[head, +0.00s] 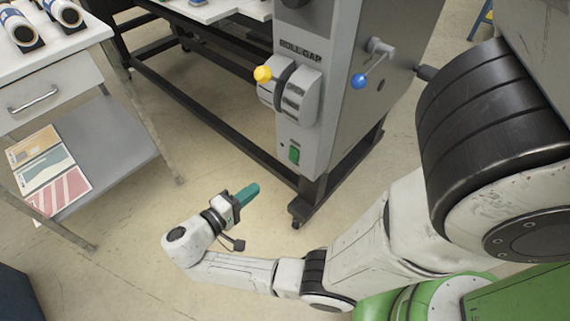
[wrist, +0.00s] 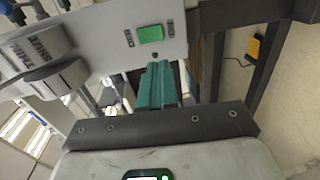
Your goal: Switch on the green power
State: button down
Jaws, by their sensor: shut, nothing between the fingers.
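The green power switch (head: 294,155) is a small green rocker low on the front of the grey laminator column, below the roll gap dial. In the wrist view the green switch (wrist: 150,34) sits on the panel straight beyond the fingertips, with small dark markings on both sides. My gripper (head: 249,193) has teal fingers, shut and empty, pointing toward the column. In the wrist view the gripper (wrist: 157,70) ends just below the switch in the picture. A gap to the switch shows in the head view. Whether the rocker is pressed cannot be told.
The roll gap dial with a yellow-knobbed lever (head: 263,73) is above the switch. A blue-knobbed crank (head: 359,81) sticks out on the column's right side. A dark caster frame (head: 310,200) stands below. A side table (head: 45,93) with a lower shelf is at left. Floor between is clear.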

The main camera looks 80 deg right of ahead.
dwell(0.4)
jog(key=b, duration=0.5)
send_near(292, 160)
jog(key=x, duration=0.7)
jog(key=shift+r, duration=0.1)
